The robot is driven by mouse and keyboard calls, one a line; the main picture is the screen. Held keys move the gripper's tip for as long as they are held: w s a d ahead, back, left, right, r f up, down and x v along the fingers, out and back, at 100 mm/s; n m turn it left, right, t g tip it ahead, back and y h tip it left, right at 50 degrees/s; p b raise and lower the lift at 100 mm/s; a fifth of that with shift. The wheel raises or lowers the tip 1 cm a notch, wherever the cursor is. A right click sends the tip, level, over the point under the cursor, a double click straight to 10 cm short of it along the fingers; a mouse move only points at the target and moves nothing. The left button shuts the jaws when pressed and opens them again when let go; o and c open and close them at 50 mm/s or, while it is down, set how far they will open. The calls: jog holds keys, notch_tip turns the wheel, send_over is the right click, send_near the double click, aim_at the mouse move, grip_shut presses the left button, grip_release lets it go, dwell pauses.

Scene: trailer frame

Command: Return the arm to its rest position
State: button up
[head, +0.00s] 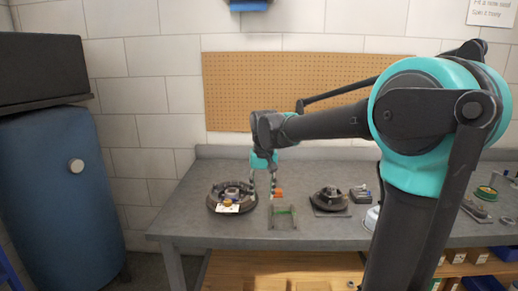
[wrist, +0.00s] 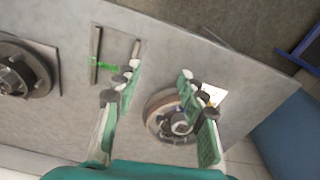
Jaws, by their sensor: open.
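My gripper (head: 263,190) hangs fingers-down over the left part of the grey workbench (head: 192,227), at the end of my teal and black arm. In the wrist view my gripper (wrist: 160,86) has its teal fingers spread wide apart, with nothing held between them. A round dark drum (head: 218,203) lies on the bench just left of the fingers. In the wrist view this drum (wrist: 158,128) shows between and behind the fingers. The arm is stretched out over the bench; the fingers' exact height above it is hard to tell.
A small metal frame with green (head: 283,222) lies right of the gripper. A dark hub on a plate (head: 329,200) sits farther right. A blue cabinet (head: 62,190) stands left of the bench. A pegboard (head: 270,85) hangs behind. The bench's front left is clear.

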jog(key=s+d+f+m+t, duration=0.1)
jog(key=s+d+f+t, duration=0.2)
jog(key=s+d+f, duration=1.5)
jog(key=shift+f, duration=0.25)
jog(key=shift+o, duration=0.4)
